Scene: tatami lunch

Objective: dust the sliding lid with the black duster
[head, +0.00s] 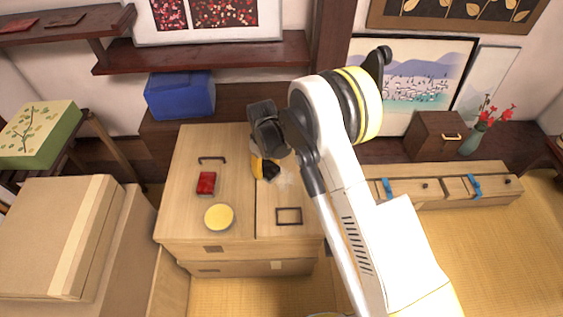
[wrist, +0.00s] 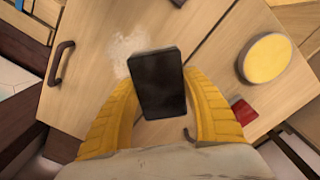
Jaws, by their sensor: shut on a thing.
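My gripper (head: 262,166) has yellow fingers and is shut on the black duster (wrist: 158,84), a dark block between the fingertips. In the head view only a small dark part of the duster (head: 271,170) shows beside the fingers. It is over the right-hand panel of the wooden chest top, which looks like the sliding lid (head: 283,240) and has a dark handle. A whitish dust patch (wrist: 126,48) lies on this panel right beside the duster; it also shows faintly in the head view (head: 285,181). I cannot tell whether the duster touches the wood.
The left panel holds a red block (head: 206,183) and a round yellow thing (head: 219,217), and has its own dark handle (head: 212,159). A blue box (head: 180,95) stands behind the chest. A large box (head: 50,235) stands to the left. Tatami floor lies open at the right.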

